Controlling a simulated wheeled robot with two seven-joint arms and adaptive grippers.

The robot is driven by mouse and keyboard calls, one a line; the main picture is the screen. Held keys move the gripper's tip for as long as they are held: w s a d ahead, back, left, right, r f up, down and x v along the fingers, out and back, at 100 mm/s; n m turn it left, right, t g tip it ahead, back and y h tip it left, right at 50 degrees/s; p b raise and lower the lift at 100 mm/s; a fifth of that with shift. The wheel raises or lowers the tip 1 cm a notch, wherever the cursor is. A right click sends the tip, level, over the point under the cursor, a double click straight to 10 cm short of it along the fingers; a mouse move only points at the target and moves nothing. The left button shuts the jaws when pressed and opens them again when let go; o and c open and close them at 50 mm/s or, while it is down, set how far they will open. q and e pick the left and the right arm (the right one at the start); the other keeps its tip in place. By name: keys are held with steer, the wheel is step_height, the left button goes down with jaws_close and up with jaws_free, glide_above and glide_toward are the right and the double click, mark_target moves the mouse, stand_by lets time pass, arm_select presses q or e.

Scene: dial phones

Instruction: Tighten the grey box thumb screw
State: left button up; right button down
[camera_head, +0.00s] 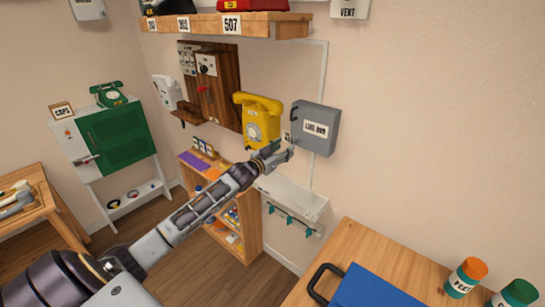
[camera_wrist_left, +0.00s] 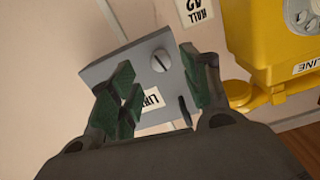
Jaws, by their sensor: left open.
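The grey box (camera_head: 316,130) is fixed to the back wall, right of the yellow phone, with a white label on its front. In the left wrist view the grey box (camera_wrist_left: 112,75) shows its thumb screw (camera_wrist_left: 160,60), a round grey head with a slot. My left gripper (camera_head: 281,155) is at the box's lower left in the head view, where the screw cannot be made out. In the wrist view my left gripper (camera_wrist_left: 157,66) is open, its green-padded fingers on either side of the screw head. Whether they touch it I cannot tell. My right gripper is not in view.
The yellow phone (camera_head: 258,118) hangs close beside the gripper. A white ledge with teal hooks (camera_head: 292,200) is below the box. A wooden shelf (camera_head: 272,27) is above. A wooden table (camera_head: 365,258) with a blue case (camera_head: 372,288) stands in front at the right.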

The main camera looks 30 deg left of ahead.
arm_select(q)
steer(key=s, duration=0.6)
steer(key=shift+a, duration=0.4)
steer(key=shift+f, duration=0.1)
stand_by(0.4)
